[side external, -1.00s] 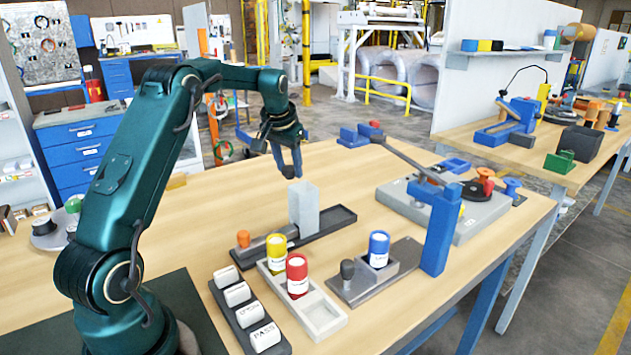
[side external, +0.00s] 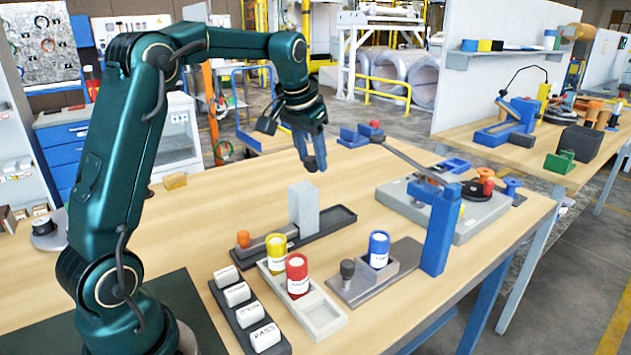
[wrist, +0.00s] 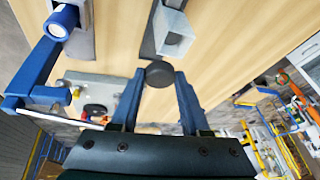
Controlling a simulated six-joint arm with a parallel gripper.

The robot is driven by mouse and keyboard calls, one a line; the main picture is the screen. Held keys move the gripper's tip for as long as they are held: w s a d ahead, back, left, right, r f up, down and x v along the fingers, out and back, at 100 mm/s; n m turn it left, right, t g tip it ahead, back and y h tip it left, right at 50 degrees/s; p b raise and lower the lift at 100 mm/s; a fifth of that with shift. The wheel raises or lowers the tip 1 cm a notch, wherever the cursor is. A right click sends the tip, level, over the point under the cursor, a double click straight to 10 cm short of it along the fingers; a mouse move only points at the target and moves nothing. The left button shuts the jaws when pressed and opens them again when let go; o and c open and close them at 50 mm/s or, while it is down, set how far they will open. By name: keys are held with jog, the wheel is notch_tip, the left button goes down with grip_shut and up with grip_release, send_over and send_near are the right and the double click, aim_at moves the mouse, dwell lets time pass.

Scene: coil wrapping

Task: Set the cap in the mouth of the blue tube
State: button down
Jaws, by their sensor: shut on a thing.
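My gripper (side external: 312,166) is up above the far part of the table, pointing down. In the wrist view its fingers (wrist: 160,76) are shut on a dark round cap (wrist: 159,73). The cap shows as a small dark piece at the fingertips in the side view (side external: 311,164). The blue tube (side external: 379,250) stands upright in a grey holder at the front right of the table, well apart from the cap. Its round, pale end shows in the wrist view (wrist: 57,29), at the upper left.
A tall grey block (side external: 304,208) on a dark tray stands between my gripper and the front. Yellow (side external: 277,250) and red (side external: 297,275) tubes sit in a pale rack. A blue post (side external: 438,235) with a long lever rises right of the blue tube.

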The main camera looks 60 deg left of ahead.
jog(key=s+d+m+h, duration=0.1)
jog(key=s+d+m, duration=0.2)
jog(key=s+d, duration=0.85)
jog(key=w+d+f+m+h, duration=0.1)
jog(key=w+d+m, duration=0.1)
jog(key=w, duration=1.3)
jog(key=shift+w+d+m+t+h, duration=0.15)
jog(key=shift+d+m+t+h, duration=0.2)
jog(key=shift+d, duration=0.45)
jog(key=shift+f, duration=2.9)
